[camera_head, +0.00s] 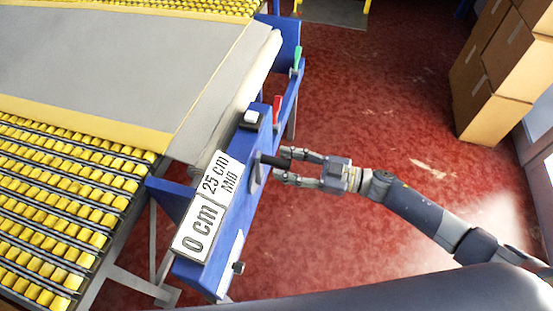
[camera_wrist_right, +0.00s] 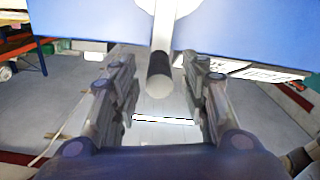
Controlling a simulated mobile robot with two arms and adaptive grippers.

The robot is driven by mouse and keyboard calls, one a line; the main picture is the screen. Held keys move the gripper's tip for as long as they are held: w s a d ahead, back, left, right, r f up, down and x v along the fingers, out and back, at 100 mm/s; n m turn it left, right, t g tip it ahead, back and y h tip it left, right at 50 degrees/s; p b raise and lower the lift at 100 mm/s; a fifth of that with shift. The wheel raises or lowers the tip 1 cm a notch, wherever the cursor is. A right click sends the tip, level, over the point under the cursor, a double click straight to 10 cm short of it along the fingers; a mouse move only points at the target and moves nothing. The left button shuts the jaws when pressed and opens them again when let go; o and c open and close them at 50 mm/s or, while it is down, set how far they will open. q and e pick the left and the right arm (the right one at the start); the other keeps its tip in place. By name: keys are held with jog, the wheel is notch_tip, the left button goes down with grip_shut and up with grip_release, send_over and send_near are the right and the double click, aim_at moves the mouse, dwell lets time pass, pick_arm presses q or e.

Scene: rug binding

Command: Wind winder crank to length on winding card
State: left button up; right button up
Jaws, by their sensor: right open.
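The winder crank shows as a black handle (camera_head: 275,161) on a grey arm (camera_head: 255,172), at the side of the blue winder frame (camera_head: 264,140). A white card (camera_head: 208,205) on the frame reads "0 cm" and "25 cm MID". My right gripper (camera_head: 287,166) is open, its fingers pointing left at the handle, one on each side of it in the picture. In the right wrist view the black handle (camera_wrist_right: 159,74) stands between the two open fingers (camera_wrist_right: 160,88), with gaps on both sides. My left gripper is not in view.
Grey rug material (camera_head: 150,62) with a yellow edge lies on yellow rollers (camera_head: 60,200) and runs to a roll at the frame. A green lever (camera_head: 297,58) and a red lever (camera_head: 277,108) stand along the frame. Cardboard boxes (camera_head: 495,75) are stacked at right. The red floor between is clear.

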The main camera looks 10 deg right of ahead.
aim_at(262, 157)
jog(key=shift+x, duration=1.5)
jog(key=shift+c, duration=0.5)
grip_shut()
jog(key=shift+w+d+m, duration=0.15)
jog(key=shift+w+m, duration=0.15)
